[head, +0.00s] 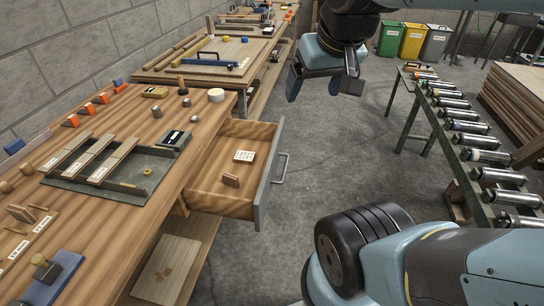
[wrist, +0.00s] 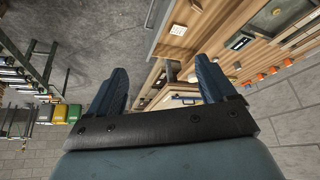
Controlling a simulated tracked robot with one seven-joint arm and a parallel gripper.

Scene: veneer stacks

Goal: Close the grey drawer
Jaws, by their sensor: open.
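The grey drawer (head: 262,187) stands pulled out from the side of the wooden workbench (head: 190,115) in the head view. Its front is grey with a bar handle (head: 284,168), and its inside is wood. A white patterned card (head: 244,156) and a small wooden block (head: 231,180) lie in it. My gripper (head: 322,92) hangs over the floor beyond the drawer and to its right, apart from it. In the wrist view my gripper (wrist: 162,85) has its two blue fingers spread with nothing held between them. The drawer (wrist: 175,28) shows there at the top, with the card inside.
A grey tray (head: 120,185) with slats lies on the bench, among blocks and tools. A roller conveyor (head: 470,140) runs along the right. Green, yellow and grey bins (head: 412,40) stand at the back. The floor (head: 340,150) between bench and conveyor is clear.

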